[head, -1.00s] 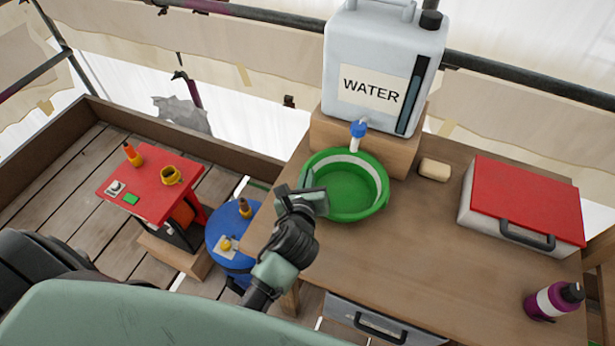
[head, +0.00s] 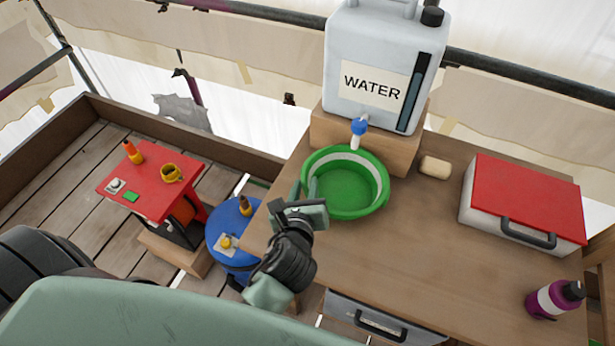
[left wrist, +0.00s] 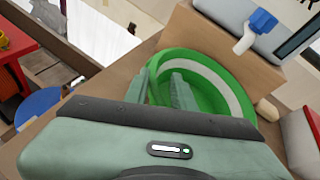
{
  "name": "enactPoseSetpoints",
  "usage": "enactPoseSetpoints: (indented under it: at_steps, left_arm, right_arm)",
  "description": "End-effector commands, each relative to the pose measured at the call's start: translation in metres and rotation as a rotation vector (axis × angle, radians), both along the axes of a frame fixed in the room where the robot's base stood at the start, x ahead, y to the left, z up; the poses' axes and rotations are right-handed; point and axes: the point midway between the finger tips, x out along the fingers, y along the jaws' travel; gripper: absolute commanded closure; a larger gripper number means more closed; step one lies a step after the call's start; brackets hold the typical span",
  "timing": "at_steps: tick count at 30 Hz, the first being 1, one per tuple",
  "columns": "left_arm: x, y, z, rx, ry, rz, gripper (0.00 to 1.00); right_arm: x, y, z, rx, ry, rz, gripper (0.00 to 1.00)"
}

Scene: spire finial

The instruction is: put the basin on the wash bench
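The green basin (head: 352,200) with a pale band inside stands on the wooden wash bench (head: 420,260), in front of the water jug's tap. It also shows in the left wrist view (left wrist: 215,83). My left gripper (head: 306,188) is at the basin's left rim, one finger outside the wall and one inside. In the left wrist view its fingers (left wrist: 160,90) are apart with the green rim between them, and a gap shows. The gripper body hides the basin's near part there. My right gripper is not in view.
The water jug (head: 345,55) with a blue tap (head: 360,126) stands on a wooden block (head: 330,133). A soap bar (head: 434,166), a red-lidded box (head: 525,195) and a purple bottle (head: 555,299) are to the right. The bench's middle is clear.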

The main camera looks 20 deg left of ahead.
Motion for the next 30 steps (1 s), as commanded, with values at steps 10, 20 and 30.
enactPoseSetpoints:
  at_steps: [10, 20, 30]
  left_arm:
    - [-0.053, -0.014, 0.022, 0.002, 0.0, -0.001, 0.75]
    - [-0.06, -0.015, 0.026, 0.001, -0.001, 0.001, 0.75]
    - [-0.06, -0.015, 0.026, 0.002, -0.002, 0.0, 0.75]
  right_arm:
    - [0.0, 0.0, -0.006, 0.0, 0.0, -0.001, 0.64]
    - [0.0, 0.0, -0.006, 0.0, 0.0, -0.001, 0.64]
    - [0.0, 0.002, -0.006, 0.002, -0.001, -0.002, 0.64]
